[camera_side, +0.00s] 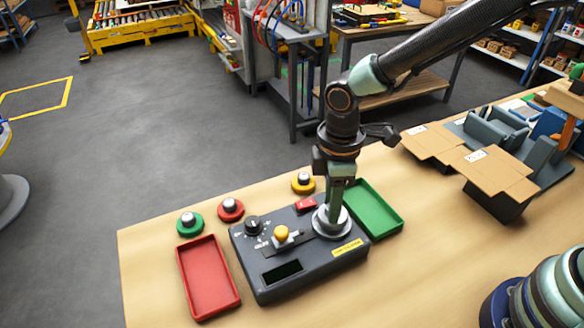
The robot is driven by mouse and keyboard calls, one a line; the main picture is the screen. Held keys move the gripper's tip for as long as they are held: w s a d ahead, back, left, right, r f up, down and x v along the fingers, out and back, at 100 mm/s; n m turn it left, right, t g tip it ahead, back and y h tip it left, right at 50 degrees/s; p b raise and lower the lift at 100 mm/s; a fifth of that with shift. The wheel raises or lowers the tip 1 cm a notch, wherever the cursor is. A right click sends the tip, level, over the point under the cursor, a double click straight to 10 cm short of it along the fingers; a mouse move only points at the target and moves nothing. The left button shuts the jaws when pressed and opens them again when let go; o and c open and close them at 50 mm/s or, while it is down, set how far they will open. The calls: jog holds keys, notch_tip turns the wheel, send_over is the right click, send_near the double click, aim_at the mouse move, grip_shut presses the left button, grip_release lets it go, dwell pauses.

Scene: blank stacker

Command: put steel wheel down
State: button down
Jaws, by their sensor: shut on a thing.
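The steel wheel (320,222) is a shiny silver disc at the right end of the dark grey control box (310,264). My gripper (337,206) points straight down and is shut on the wheel's raised middle, which the jaws partly hide. The wheel looks flat and level. I cannot tell whether its underside touches the box. The box also carries a black dial (253,224), a yellow-knobbed lever (282,234), a red button (306,204) and a dark window (282,272).
A red tray (187,277) lies left of the box, a green tray (386,215) right behind it. Green (189,228), red (231,213) and yellow (303,187) discs with metal knobs stand behind. Cardboard boxes (490,168) are at right. Bare tabletop (420,260) lies at front right.

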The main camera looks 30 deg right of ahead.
jog(key=shift+f, duration=0.25)
jog(key=shift+f, duration=0.35)
jog(key=c, duration=0.5)
grip_release()
notch_tip(320, 180, up, 12)
jog(key=shift+s+d+r+m+t, duration=0.95)
jog(key=shift+d+m, duration=1.3)
jog(key=shift+d, duration=1.15)
jog(key=shift+s+d+r+m+t, duration=0.9)
jog(key=shift+d+m, duration=1.4)
jog(key=shift+d, duration=1.05)
jog(key=shift+s+d+r+m+t, duration=0.9)
jog(key=shift+d+m, duration=1.35)
jog(key=shift+d, duration=1.15)
